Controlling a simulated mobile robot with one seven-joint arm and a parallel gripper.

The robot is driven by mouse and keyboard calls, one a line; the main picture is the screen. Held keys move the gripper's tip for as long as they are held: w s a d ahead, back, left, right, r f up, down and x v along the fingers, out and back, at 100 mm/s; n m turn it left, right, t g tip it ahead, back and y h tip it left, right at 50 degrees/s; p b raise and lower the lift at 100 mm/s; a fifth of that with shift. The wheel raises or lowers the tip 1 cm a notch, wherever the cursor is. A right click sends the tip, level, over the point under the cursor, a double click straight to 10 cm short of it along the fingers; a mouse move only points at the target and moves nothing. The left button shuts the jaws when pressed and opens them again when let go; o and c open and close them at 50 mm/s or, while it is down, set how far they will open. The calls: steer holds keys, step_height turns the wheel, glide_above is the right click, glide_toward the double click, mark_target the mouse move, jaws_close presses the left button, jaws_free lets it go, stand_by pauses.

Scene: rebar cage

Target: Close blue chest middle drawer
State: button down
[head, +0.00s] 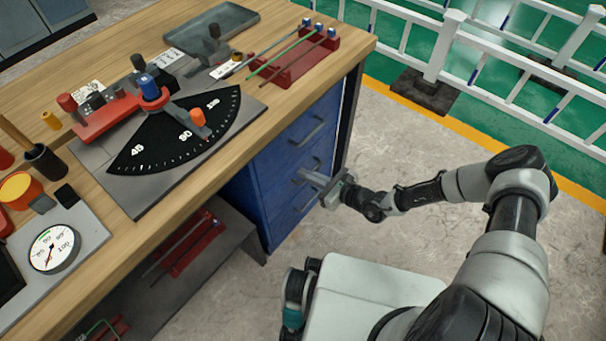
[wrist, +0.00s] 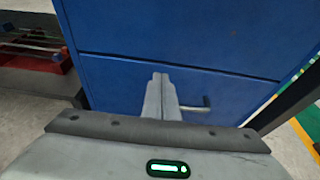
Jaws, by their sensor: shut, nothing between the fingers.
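The blue chest (head: 268,170) stands under the right end of the wooden workbench, its drawer fronts facing my arm. Its top drawer handle (head: 312,134) shows above my gripper (head: 306,177), which is at the middle drawer (head: 283,182) and partly covers its handle area. In the wrist view the closed fingers (wrist: 161,80) point at the blue front, and a dark handle (wrist: 206,103) shows just right of them. My gripper is shut and empty. I cannot tell whether the fingertips touch the front. The middle drawer looks nearly flush; any small gap is hard to judge.
The workbench (head: 210,170) overhangs the chest and carries an angle gauge plate (head: 180,130) and a red rod rack (head: 300,62). A lower shelf (head: 205,265) holds red racks left of the chest. A white railing (head: 440,45) stands behind; the concrete floor right of the chest is clear.

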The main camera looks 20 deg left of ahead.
steer(key=p+v, duration=0.2)
steer(key=v, duration=1)
steer(key=shift+f, duration=0.2)
steer(key=s+d+r+n+g+h, duration=0.1)
steer(key=d+r+n+g+h, duration=0.25)
steer(key=r+n, duration=0.6)
steer(key=s+d+r+n+g+h, duration=0.1)
steer(key=d+r+n+g+h, duration=0.25)
steer(key=r, duration=1.15)
steer(key=s+d+r+n+t+h, duration=0.25)
steer(key=s+d+r, duration=0.2)
steer(key=r, duration=0.35)
steer(key=s+d+r+n+t+h, duration=0.25)
steer(key=s+r+n, duration=0.2)
steer(key=r, duration=0.35)
steer(key=s+d+r+n+t+h, duration=0.2)
steer(key=s+d+r, duration=0.3)
steer(key=r, duration=0.3)
step_height(320, 180, up, 20)
steer(key=p, duration=2)
steer(key=shift+s, duration=0.3)
